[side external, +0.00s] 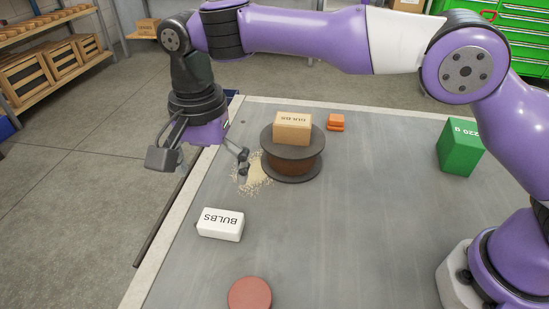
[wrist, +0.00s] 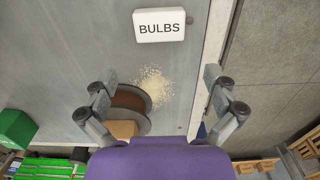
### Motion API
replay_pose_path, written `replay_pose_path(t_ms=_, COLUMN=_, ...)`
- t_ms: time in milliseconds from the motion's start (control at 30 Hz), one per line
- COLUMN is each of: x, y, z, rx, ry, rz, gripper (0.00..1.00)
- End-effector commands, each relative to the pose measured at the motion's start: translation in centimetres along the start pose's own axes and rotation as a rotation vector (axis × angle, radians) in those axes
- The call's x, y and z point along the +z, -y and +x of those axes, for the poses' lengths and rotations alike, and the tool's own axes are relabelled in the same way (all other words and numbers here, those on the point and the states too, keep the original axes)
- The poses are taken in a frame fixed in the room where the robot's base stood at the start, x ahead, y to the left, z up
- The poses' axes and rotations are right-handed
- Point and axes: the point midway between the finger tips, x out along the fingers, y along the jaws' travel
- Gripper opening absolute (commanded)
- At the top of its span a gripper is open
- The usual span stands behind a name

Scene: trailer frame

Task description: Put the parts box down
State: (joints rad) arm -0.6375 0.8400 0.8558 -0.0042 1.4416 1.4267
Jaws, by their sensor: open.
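A brown cardboard box (side external: 292,129) labelled BULBS sits upright on top of a dark spool (side external: 291,166) with a brown winding. In the wrist view, the cardboard box (wrist: 123,129) is partly hidden behind my purple gripper body. A white box (side external: 220,225) labelled BULBS lies on the grey table; it also shows at the top of the wrist view (wrist: 159,26). I cannot tell which box is the parts box. My gripper (side external: 243,163) is open and empty, above the table's left edge, left of the spool and apart from both boxes.
Pale granules (side external: 254,181) are scattered on the table (side external: 350,230) beside the spool. Orange blocks (side external: 336,122) lie behind it. A green box (side external: 459,148) stands at the right, and a red-brown disc (side external: 249,294) at the front. The middle of the table is clear.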

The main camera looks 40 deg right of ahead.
Motion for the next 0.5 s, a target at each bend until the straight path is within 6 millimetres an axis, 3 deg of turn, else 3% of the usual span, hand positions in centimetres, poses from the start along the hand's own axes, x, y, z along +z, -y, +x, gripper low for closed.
replay_pose_path(t_ms=133, x=-0.4, y=-0.3, z=-1.7, rx=-0.009, ry=-0.002, rz=-0.008, gripper=1.0)
replay_pose_path(t_ms=267, x=-2.8, y=-2.2, z=-4.4, rx=-0.054, ry=-0.014, rz=-0.073, gripper=1.0)
replay_pose_path(t_ms=367, x=-5.5, y=-5.6, z=-7.2, rx=-0.11, ry=-0.046, rz=-0.169, gripper=1.0)
replay_pose_path(t_ms=500, x=-8.3, y=-12.3, z=-10.0, rx=-0.186, ry=-0.131, rz=-0.332, gripper=1.0)
